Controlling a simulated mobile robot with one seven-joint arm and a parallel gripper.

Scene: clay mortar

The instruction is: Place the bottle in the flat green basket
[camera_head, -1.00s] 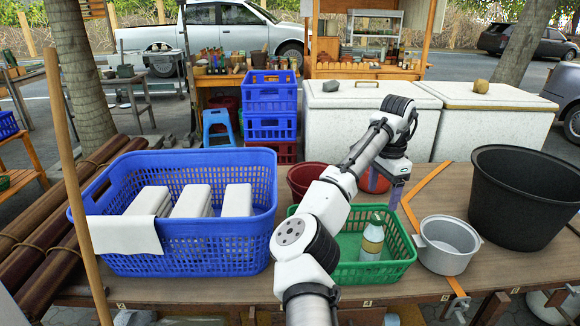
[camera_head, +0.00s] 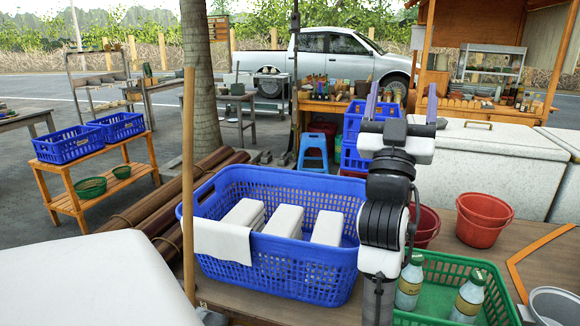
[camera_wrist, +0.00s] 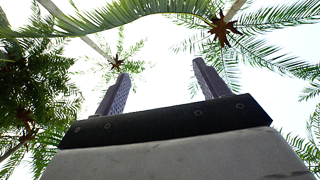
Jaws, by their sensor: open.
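The flat green basket (camera_head: 440,264) is at the lower right of the head view, cut off by the bottom edge. Two pale bottles with yellowish labels stand in it: a left bottle (camera_head: 410,285) beside my arm and a right bottle (camera_head: 468,299). My gripper (camera_head: 401,104) is raised high above and behind the basket's left side, fingers pointing up, wide apart with nothing between them. In the wrist view, my gripper (camera_wrist: 160,84) shows two parted fingers against sky and palm fronds. My arm hides part of the basket's left end.
A large blue basket (camera_head: 290,271) with white blocks and a cloth stands left of my arm. Red buckets (camera_head: 484,218) are behind the green basket, and a grey pot (camera_head: 553,305) is to its right. A wooden pole (camera_head: 188,180) rises at left.

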